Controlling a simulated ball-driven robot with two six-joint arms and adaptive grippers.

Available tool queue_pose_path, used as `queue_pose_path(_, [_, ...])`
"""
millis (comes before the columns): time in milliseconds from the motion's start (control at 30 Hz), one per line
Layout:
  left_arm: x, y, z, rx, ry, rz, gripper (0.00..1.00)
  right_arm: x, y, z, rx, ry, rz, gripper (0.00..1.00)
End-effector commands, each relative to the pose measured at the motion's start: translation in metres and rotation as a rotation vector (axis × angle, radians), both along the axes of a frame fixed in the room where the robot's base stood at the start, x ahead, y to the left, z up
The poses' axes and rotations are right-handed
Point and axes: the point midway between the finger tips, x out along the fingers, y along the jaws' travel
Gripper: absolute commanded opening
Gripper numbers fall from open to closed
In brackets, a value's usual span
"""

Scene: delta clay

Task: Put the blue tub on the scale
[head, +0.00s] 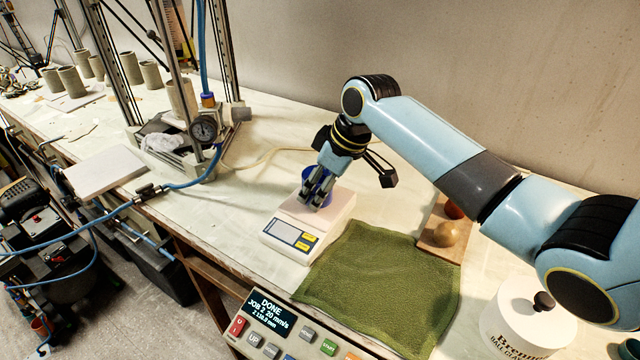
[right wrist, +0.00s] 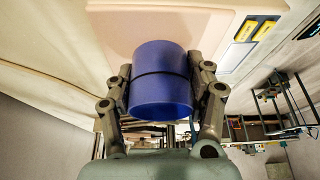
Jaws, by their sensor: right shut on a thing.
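The blue tub (head: 308,184) is at the white scale (head: 303,222) in the head view, mostly hidden behind my right gripper (head: 317,190). In the right wrist view the blue tub (right wrist: 161,82) sits between the two fingers of my right gripper (right wrist: 164,95), which is shut on it. The scale's pale top (right wrist: 115,30) shows just beyond the tub in that view. Whether the tub's base touches the scale's top, I cannot tell. My left gripper is not in view.
A green cloth (head: 385,285) lies in front of and right of the scale. A wooden board (head: 450,225) with round things is to the right. A control panel (head: 285,330) is at the front, a white lidded jar (head: 530,325) at right. A printer frame (head: 190,120) stands left.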

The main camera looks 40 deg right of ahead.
Motion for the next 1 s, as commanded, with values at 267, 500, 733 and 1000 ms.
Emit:
queue_pose_path(267, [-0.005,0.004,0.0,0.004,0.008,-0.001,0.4,0.0,0.0,-0.001,0.0,-0.001,0.0,0.31])
queue_pose_path(500, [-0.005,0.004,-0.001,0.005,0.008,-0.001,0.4,0.0,0.0,-0.003,0.0,-0.001,0.0,0.73])
queue_pose_path(733, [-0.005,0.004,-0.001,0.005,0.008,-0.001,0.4,0.0,0.0,-0.003,0.0,-0.001,0.0,0.77])
queue_pose_path(1000, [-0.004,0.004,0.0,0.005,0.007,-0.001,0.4,-0.006,-0.005,0.017,-0.003,-0.004,0.0,0.77])
